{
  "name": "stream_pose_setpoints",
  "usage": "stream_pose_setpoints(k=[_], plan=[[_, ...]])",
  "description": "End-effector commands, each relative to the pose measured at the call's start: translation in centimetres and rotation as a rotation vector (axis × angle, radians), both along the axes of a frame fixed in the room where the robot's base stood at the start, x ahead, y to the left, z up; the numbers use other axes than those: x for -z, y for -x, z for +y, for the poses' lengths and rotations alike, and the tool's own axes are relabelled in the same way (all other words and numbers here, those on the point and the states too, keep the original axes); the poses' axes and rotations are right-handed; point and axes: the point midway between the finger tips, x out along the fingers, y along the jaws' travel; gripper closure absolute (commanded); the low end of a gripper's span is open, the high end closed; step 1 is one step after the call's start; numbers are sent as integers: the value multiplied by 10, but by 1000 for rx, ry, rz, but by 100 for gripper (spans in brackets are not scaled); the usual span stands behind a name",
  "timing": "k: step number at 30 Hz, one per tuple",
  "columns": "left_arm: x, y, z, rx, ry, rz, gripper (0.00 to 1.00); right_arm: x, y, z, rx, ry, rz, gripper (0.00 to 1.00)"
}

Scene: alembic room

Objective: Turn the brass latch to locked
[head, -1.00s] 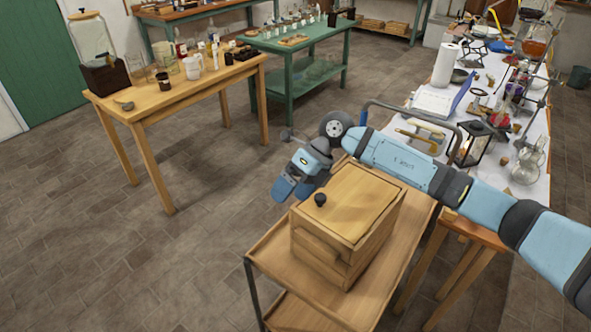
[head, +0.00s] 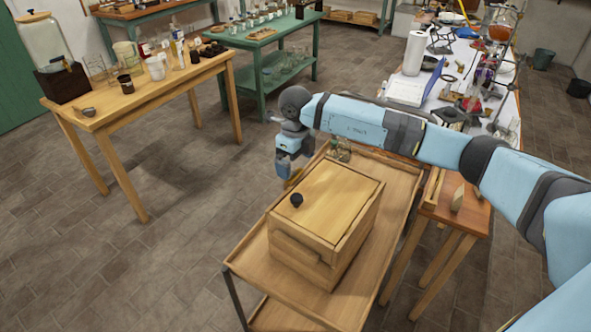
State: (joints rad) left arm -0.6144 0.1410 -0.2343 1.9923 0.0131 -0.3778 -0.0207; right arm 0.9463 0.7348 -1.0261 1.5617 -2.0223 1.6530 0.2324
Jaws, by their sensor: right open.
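A wooden box (head: 310,245) with a light wood lid (head: 335,195) and a small black knob (head: 296,200) sits on a wooden cart (head: 240,262). My right gripper (head: 284,174) points down just beyond the box's far left corner. It is open, with no object seen held in it. A small yellowish patch shows by its fingertips at the box's far edge; I cannot tell whether it is the brass latch or whether the gripper touches it. No latch is clearly visible elsewhere. My left gripper is not in view.
Small glassware (head: 340,150) stands at the cart's far end, under my right arm. A wooden stool (head: 470,212) is to the right. A wooden table (head: 115,115) with jars and a green table (head: 270,40) stand behind. The floor left of the cart is clear.

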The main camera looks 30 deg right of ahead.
Motion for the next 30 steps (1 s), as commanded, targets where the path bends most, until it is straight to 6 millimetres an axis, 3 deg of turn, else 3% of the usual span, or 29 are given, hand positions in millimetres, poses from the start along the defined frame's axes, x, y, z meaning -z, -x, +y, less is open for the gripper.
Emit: stream_pose_setpoints(k=[3, 9, 19, 25, 30], plan=[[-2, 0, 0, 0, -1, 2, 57, 19, 0, 0, 1, 0, 2, 0], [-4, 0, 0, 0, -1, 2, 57, 37, 0, 0, 0, -1, 0, 0], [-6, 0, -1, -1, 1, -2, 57, 40, 0, 0, 0, 0, -1, 0], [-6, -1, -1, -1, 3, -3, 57, 40, 0, 0, 0, -1, 0, 46], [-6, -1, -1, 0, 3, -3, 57, 40, 0, 0, 2, -1, 0, 49]])
